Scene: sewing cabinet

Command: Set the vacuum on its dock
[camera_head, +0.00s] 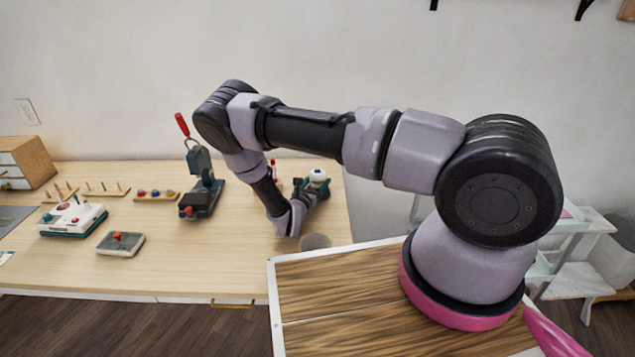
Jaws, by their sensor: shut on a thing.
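My gripper (316,189) is at the right end of the wooden table, beyond my bent forearm. It is shut on a small white and dark green thing with a blue top (318,176), which looks like the vacuum. The gripper and wrist hide its lower part, so I cannot tell whether it touches the table. No dock can be made out for certain. A round grey disc-like thing (315,242) lies at the table's front right, just in front of my wrist.
A dark green press with a red-tipped lever (201,180) stands left of my arm. Small red items (273,169) are close behind the wrist. A white and green device (72,218), a grey block with a red knob (121,243) and peg racks (105,188) are further left.

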